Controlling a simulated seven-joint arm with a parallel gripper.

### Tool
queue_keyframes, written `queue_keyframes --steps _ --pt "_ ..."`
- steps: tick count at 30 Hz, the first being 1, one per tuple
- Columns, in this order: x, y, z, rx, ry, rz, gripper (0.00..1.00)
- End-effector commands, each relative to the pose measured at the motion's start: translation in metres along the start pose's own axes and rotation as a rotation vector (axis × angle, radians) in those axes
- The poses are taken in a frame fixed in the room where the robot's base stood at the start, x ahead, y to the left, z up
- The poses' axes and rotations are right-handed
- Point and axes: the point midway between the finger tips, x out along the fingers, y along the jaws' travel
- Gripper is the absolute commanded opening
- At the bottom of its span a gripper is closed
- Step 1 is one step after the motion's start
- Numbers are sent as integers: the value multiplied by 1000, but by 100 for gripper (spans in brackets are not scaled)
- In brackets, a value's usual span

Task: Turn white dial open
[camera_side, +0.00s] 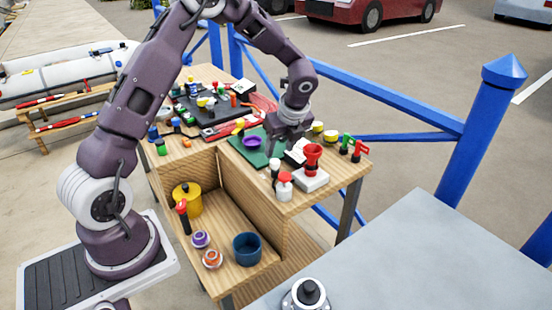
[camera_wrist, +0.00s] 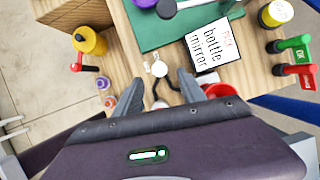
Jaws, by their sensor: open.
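My gripper (camera_side: 284,146) is open above the right part of the wooden bench, with its fingers pointing down. In the wrist view, the open fingers (camera_wrist: 160,77) stand left and right of a small round white part (camera_wrist: 159,68), apparently the white dial. Dark curved pieces show below it, between the fingers. In the side view, a white-topped piece (camera_side: 275,164) stands just below the gripper; I cannot tell for sure that it is the same part. No contact between the fingers and the white part is visible.
A red funnel-like piece on a white base (camera_side: 312,180) and a white bottle with a red cap (camera_side: 284,190) stand close by. Green and red handles (camera_side: 347,141) stand at the right edge.

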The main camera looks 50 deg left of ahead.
Motion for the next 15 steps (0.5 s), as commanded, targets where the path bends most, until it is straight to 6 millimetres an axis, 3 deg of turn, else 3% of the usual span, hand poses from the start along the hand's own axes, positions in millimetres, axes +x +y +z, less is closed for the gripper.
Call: queue_keyframes --steps 7,15 --pt "46 1 -1 -3 2 3 48" --pt "59 1 0 -5 1 1 48"
